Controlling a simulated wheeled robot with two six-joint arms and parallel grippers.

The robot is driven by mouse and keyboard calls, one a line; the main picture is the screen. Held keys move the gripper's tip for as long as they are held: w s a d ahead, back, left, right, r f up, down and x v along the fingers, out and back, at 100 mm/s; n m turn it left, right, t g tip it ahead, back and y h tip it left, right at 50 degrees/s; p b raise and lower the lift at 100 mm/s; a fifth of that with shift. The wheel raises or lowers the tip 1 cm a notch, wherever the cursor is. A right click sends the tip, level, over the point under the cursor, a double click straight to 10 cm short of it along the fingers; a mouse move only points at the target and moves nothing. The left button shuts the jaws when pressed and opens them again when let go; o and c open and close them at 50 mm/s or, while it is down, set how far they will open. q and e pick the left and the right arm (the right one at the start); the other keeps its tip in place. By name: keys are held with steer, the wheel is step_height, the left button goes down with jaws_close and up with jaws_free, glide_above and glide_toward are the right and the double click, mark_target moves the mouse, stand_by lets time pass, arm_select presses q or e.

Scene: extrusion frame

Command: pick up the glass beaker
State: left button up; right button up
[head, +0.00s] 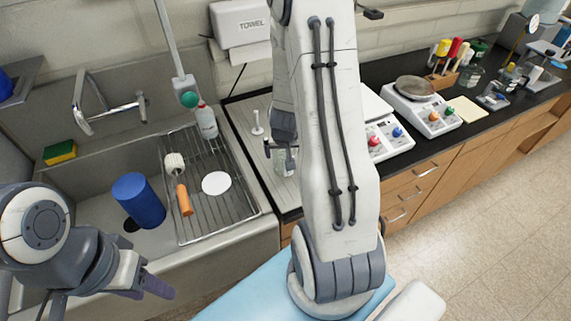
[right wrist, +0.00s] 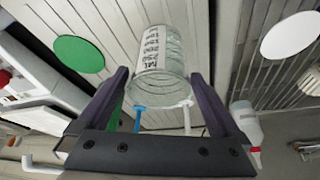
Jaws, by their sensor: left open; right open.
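The clear glass beaker (right wrist: 165,62), with dark printed markings, appears between the two fingers of my right gripper (right wrist: 158,78) in the right wrist view. The gripper is open; I cannot tell whether the fingers touch the glass. In the head view part of the beaker (head: 284,166) shows on the grey ribbed drainboard, just under my right gripper (head: 281,147). My right arm hides the rest of it. My left gripper (head: 152,285) is open and empty in front of the sink at the lower left.
The sink (head: 90,170) at left holds a blue cylinder (head: 138,200) and a wire rack with a brush (head: 179,185) and a white disc (head: 216,183). A green disc (right wrist: 79,54) lies near the beaker. Balances (head: 422,105) stand on the black counter at right.

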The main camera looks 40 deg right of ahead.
steer(key=x, duration=0.3)
steer(key=shift+f, duration=0.35)
steer(key=c, duration=1.2)
steer(key=shift+o, duration=0.2)
steer(key=shift+r, duration=0.15)
